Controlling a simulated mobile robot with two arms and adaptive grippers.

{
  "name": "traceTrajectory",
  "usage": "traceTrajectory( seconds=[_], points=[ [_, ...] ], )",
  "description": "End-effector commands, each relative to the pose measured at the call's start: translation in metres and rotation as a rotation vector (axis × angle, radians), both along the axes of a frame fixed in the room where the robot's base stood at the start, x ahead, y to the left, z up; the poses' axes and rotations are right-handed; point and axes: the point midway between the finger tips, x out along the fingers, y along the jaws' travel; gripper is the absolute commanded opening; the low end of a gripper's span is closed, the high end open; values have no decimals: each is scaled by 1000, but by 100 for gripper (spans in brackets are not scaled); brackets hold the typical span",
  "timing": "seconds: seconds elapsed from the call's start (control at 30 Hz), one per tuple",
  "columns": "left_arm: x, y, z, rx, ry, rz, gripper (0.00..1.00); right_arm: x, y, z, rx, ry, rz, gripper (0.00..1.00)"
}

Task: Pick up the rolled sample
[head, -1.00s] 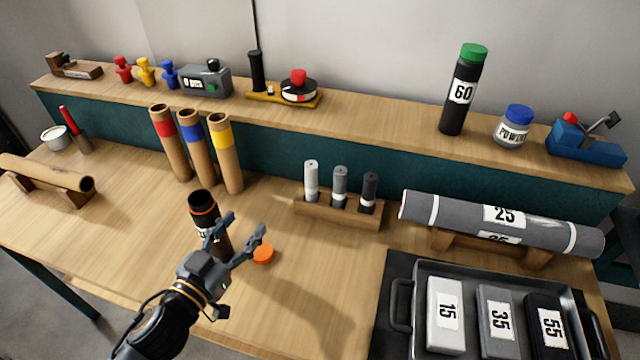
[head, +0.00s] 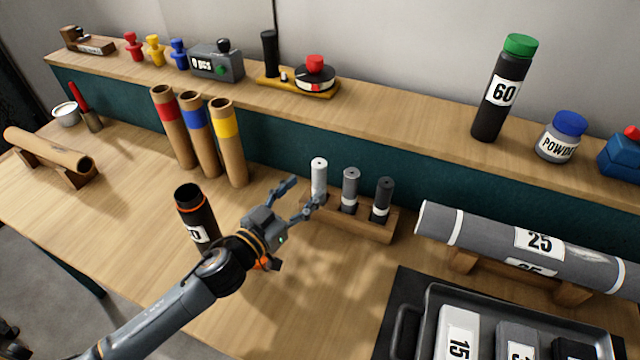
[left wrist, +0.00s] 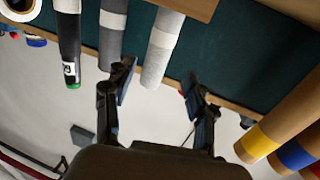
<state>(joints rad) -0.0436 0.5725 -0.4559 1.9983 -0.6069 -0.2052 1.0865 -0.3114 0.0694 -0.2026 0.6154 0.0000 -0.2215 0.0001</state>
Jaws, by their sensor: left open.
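Three small rolls stand upright in a wooden rack (head: 345,217) on the bench: a light grey one (head: 319,180), a mid-grey one (head: 350,188) and a dark one (head: 383,198). My left gripper (head: 304,193) is open and empty, just left of the light grey roll. In the left wrist view the light grey roll (left wrist: 163,48) appears ahead, between the lines of the two open fingers (left wrist: 158,76); contact cannot be told. The mid-grey roll (left wrist: 112,28) is beside it there. A large grey roll labelled 25 (head: 530,242) lies on a wooden cradle to the right. My right gripper is out of view.
An open black tube (head: 190,212) stands left of my left forearm. Cardboard tubes with red, blue and yellow bands (head: 228,150) stand behind. A metal tray (head: 412,318) is at front right. The raised shelf (head: 400,110) holds a green-capped canister (head: 500,92).

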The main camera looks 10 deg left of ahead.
Motion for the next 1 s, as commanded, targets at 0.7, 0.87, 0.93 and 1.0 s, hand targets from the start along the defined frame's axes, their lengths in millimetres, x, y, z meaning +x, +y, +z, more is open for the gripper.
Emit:
traceTrajectory(
  seconds=[0.7,0.87,0.93,1.0],
  points=[
    [52,-28,-5,1,2,1,56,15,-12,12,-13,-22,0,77],
    [52,-28,-5,0,1,1,42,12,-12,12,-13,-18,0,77],
    [52,-28,-5,0,1,1,27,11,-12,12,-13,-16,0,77],
    [52,-28,-5,0,1,1,13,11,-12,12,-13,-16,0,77]
  ],
)
